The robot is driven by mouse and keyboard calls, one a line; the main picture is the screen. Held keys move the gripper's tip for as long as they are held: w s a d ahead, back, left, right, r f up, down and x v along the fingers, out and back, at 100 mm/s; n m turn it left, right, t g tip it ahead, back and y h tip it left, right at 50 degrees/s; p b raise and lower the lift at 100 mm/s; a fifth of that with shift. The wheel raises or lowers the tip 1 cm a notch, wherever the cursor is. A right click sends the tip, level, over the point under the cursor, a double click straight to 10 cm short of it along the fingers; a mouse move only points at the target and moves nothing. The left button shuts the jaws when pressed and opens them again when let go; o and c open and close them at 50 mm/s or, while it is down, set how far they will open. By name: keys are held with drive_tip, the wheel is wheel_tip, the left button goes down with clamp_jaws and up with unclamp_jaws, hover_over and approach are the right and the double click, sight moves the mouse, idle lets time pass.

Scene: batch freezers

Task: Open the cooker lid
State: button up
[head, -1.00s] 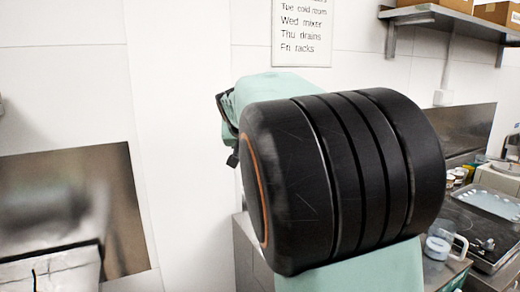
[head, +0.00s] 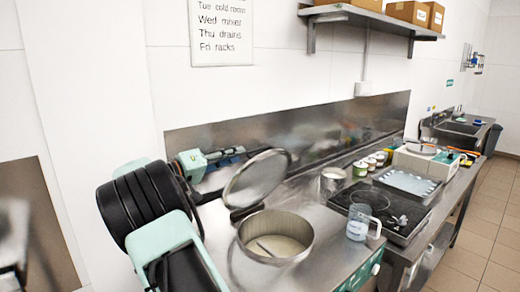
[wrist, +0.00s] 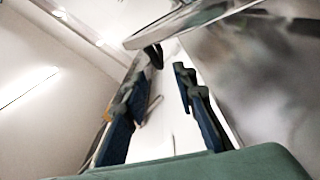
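The cooker (head: 300,238) is a round steel vessel set in the counter, with a pale content and a stick-like tool inside. Its round steel lid (head: 256,178) stands raised and tilted at the vessel's back left, leaving the mouth uncovered. My gripper (head: 240,152) is behind the lid's upper left side in the head view; the lid hides part of it. In the wrist view my gripper's two dark blue fingers (wrist: 158,95) are apart with nothing between them. The lid's rim (wrist: 185,28) crosses above the fingertips there; I cannot tell whether they touch.
A clear jug (head: 358,222) stands on the counter right of the cooker. A steel pot (head: 332,182), several small tubs, a dark hob (head: 385,210) and a scale-like appliance (head: 418,160) lie further right. The wall and steel backsplash (head: 345,125) are close behind my gripper.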

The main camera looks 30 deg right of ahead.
sight(267, 148)
drive_tip(key=d, duration=0.3)
drive_tip(key=w+d+p, duration=0.1)
drive_tip(key=d, duration=0.2)
drive_tip(key=d+p, duration=0.1)
drive_tip(key=d, duration=0.2)
drive_tip(key=shift+w+d, duration=0.15)
drive_tip(key=shift+d, duration=0.2)
clamp_jaws()
